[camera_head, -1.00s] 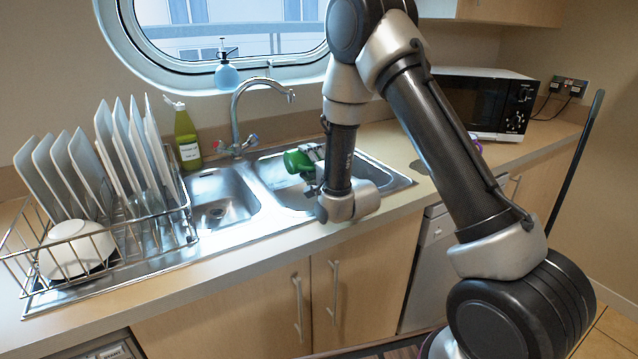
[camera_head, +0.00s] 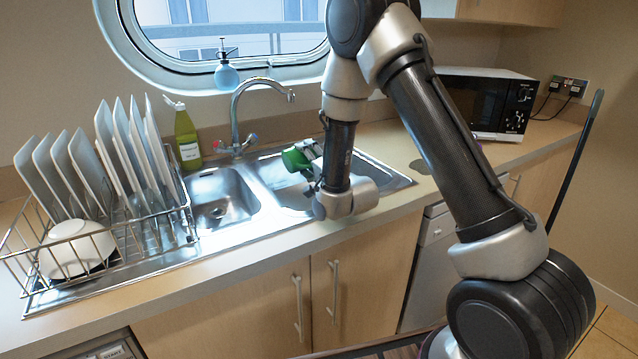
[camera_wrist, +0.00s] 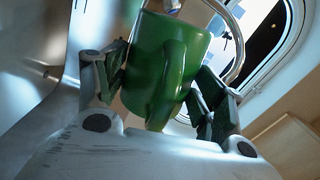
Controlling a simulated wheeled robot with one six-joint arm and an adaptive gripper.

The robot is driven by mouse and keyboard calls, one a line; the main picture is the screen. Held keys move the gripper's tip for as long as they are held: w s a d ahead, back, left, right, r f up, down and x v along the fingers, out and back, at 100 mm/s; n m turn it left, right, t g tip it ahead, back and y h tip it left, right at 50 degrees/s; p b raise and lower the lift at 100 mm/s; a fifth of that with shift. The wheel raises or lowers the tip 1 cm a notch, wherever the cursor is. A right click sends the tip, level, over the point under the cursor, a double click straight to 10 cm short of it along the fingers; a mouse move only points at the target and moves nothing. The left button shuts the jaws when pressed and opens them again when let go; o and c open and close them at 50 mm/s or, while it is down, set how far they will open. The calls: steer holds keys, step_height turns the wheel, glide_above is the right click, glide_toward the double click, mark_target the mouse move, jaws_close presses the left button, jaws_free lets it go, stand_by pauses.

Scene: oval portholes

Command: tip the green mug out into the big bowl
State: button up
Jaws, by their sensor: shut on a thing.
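The green mug (camera_head: 295,160) is held over the sink, at the back of the right-hand basin. In the head view it looks tipped over on its side; its mouth and contents cannot be made out. My gripper (camera_head: 311,170) is shut on it, partly hidden behind my wrist. In the wrist view the green mug (camera_wrist: 168,60) sits between the two fingers, its handle facing the camera. The right-hand sink basin (camera_head: 290,198), which looks like the bigger bowl, lies below the mug and is partly hidden by my arm.
The smaller left basin (camera_head: 222,205) is empty, and the tap (camera_head: 236,115) stands behind the sink. A green bottle (camera_head: 187,138) stands behind the left basin. A dish rack (camera_head: 110,255) with plates and a white bowl (camera_head: 75,250) is at left. A microwave (camera_head: 485,100) is at right.

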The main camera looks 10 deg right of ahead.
mark_target(288, 165)
steer(key=shift+f, duration=0.2)
steer(key=shift+s+a+f+n, duration=0.15)
steer(key=shift+a+f+n, duration=0.1)
steer(key=shift+a+n, duration=0.55)
steer(key=shift+n, duration=0.3)
steer(key=shift+s+a+r+n, duration=0.15)
steer(key=shift+r+n, duration=0.55)
steer(key=shift+n, duration=0.5)
steer(key=n, duration=0.2)
steer(key=shift+a+f+n+b, duration=0.15)
steer(key=shift+f+n+b, duration=0.15)
steer(key=shift+f, duration=0.05)
steer(key=a+n, duration=0.2)
steer(key=n, duration=0.1)
steer(key=s+a+n, duration=0.1)
steer(key=n, duration=0.2)
steer(key=shift+s+a+f+b, duration=0.1)
steer(key=shift+a+b, duration=0.3)
steer(key=shift+a+n, duration=0.25)
steer(key=shift+n, duration=0.25)
steer(key=shift+s+a+r+n, duration=0.2)
steer(key=shift+a+r+n, duration=0.15)
steer(key=shift+n, duration=0.55)
steer(key=shift+f, duration=0.15)
